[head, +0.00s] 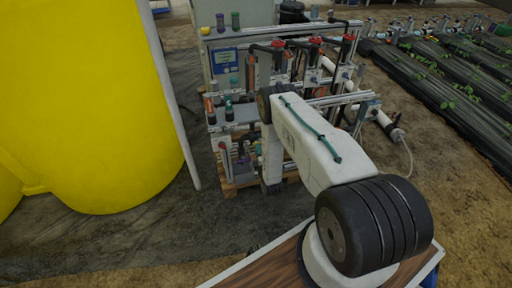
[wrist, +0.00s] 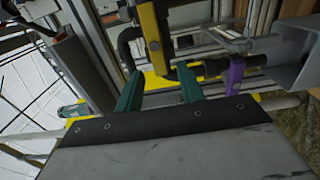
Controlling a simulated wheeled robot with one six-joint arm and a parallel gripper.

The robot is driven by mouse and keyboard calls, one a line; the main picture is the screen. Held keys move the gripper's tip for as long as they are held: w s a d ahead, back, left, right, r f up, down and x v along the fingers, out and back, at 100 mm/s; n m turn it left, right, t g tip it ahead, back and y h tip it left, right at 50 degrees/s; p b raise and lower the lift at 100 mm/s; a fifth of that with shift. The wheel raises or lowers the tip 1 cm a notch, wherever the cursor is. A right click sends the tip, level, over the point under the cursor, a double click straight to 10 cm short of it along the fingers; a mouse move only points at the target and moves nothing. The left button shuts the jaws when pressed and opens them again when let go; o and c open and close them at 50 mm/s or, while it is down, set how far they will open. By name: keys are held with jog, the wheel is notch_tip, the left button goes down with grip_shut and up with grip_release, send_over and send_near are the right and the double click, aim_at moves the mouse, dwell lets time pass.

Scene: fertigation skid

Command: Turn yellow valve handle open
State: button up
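In the wrist view, a yellow bar-shaped part (wrist: 153,38), which looks like the yellow valve handle, comes down from the top edge to just beyond my fingertips. More yellow (wrist: 158,81) shows low behind and between the fingers; I cannot tell whether it is the same part. My gripper (wrist: 159,71) has two green fingers spread apart with a clear gap and nothing clamped between them. I cannot tell whether a finger touches the yellow. In the head view my arm reaches down at the front of the skid and hides the gripper and the handle.
A purple handle (wrist: 235,75) stands just right of the fingers, near a grey metal channel (wrist: 290,58). Dark pipes lie close on the left. In the head view, a big yellow tank (head: 90,100) stands left of the skid (head: 225,115), with bare floor between.

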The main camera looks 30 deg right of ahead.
jog(key=shift+v, duration=1.45)
